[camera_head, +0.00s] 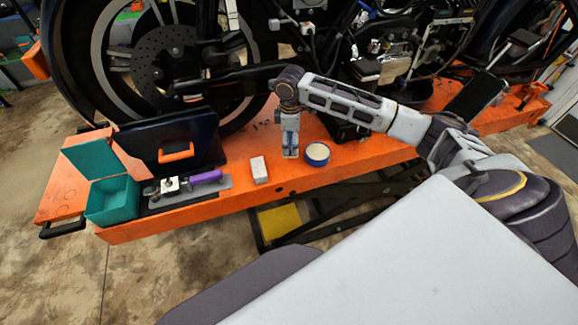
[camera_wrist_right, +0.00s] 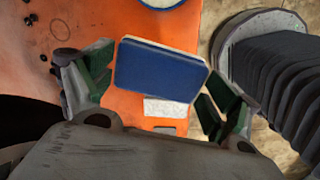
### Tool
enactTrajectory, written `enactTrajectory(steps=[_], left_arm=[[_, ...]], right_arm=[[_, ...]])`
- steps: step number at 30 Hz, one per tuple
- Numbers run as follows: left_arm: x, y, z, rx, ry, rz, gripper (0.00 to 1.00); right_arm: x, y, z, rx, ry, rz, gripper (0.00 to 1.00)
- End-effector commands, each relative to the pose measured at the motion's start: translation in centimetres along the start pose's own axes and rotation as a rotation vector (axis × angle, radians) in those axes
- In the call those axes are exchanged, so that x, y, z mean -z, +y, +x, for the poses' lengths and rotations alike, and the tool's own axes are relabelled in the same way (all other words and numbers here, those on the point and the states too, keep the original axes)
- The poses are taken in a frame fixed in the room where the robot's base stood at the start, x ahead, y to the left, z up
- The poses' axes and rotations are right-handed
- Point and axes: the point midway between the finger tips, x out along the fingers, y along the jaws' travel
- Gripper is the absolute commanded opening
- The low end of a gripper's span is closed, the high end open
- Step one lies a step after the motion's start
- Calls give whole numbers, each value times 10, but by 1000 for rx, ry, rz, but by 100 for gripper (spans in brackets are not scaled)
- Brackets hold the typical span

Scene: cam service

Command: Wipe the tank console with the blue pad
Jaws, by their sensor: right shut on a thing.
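My right gripper (camera_head: 290,150) points down over the orange lift table (camera_head: 220,205), between a white block and a round blue tin. In the right wrist view the blue pad (camera_wrist_right: 160,68) lies between the two fingers of my right gripper (camera_wrist_right: 160,85), and they are shut on it. The pad is hard to make out in the head view. I cannot make out the tank console in either view; only the lower part of the motorcycle (camera_head: 165,50) shows. My left gripper is not in view.
The white block (camera_head: 259,170) and blue tin (camera_head: 317,154) with pale contents stand close on either side of my right gripper. An open teal box (camera_head: 112,200), a purple-handled tool (camera_head: 205,177) and a black case (camera_head: 170,139) are at the left.

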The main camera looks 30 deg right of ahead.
Motion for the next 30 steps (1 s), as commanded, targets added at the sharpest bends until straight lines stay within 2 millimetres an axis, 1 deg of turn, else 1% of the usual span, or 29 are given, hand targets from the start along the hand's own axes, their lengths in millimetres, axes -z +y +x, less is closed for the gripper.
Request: enactTrajectory(steps=[6, 12, 26, 30], left_arm=[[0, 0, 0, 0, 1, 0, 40], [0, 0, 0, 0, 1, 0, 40], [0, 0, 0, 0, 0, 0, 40], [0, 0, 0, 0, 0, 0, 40]], right_arm=[[3, 1, 0, 29, 11, -146, 70], [3, 2, -1, 56, 12, -228, 70], [3, 1, 0, 75, 10, -246, 70], [3, 1, 6, 76, 9, -246, 70]])
